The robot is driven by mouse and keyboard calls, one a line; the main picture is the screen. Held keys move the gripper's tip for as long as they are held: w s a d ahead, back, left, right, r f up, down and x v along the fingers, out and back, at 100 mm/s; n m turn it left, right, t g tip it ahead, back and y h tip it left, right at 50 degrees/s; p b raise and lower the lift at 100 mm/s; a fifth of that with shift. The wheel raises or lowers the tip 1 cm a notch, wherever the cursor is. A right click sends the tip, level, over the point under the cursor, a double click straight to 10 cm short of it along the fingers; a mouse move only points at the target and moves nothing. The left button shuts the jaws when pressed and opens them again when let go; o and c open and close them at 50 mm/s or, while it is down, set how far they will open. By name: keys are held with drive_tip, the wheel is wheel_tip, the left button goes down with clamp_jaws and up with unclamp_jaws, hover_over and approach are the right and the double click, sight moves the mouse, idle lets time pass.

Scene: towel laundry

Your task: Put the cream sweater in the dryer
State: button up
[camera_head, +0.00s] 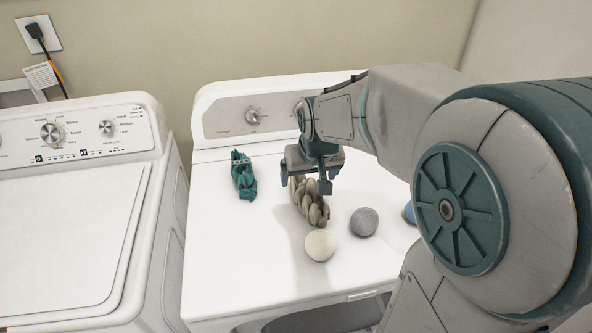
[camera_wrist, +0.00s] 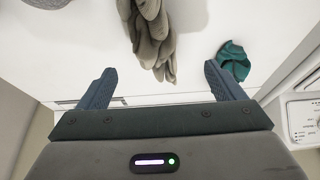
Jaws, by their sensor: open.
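The cream sweater (camera_head: 313,206) is a crumpled beige bundle lying on the white top of the right-hand machine, which looks like the dryer (camera_head: 225,258). My gripper (camera_head: 305,181) is open above the back end of the sweater and partly hides it in the head view. In the wrist view the sweater (camera_wrist: 152,35) lies ahead of the open fingers, roughly between their lines, with its near end close to the fingertip level. I see no clear contact. The dryer's front opening is mostly out of view, so I cannot tell its door state.
A teal cloth (camera_head: 243,176) lies left of the sweater. A cream ball (camera_head: 320,245), a grey ball (camera_head: 364,222) and a partly hidden blue ball (camera_head: 408,212) sit in front and to the right. Another machine (camera_head: 70,230) stands at left. The dryer top's front left is clear.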

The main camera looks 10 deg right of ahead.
sight(307, 182)
drive_tip(key=x, duration=0.4)
drive_tip(key=shift+f, duration=0.15)
drive_tip(key=shift+d+p+x, duration=0.15)
drive_tip(key=shift+d+x, duration=0.05)
drive_tip(key=shift+x, duration=1.1)
drive_tip(key=shift+d+p+x, duration=0.15)
drive_tip(key=shift+x, duration=1.2)
drive_tip(key=c, duration=1.6)
drive_tip(key=shift+c, duration=0.2)
drive_tip(key=shift+r, duration=0.65)
wheel_tip(307, 182, up, 3)
drive_tip(key=shift+f, duration=0.1)
drive_tip(key=s+d+r+b, duration=0.1)
drive_tip(key=s+d+r, duration=0.4)
drive_tip(key=d, duration=0.5)
drive_tip(key=shift+d+v, duration=0.2)
drive_tip(key=shift+v, duration=0.85)
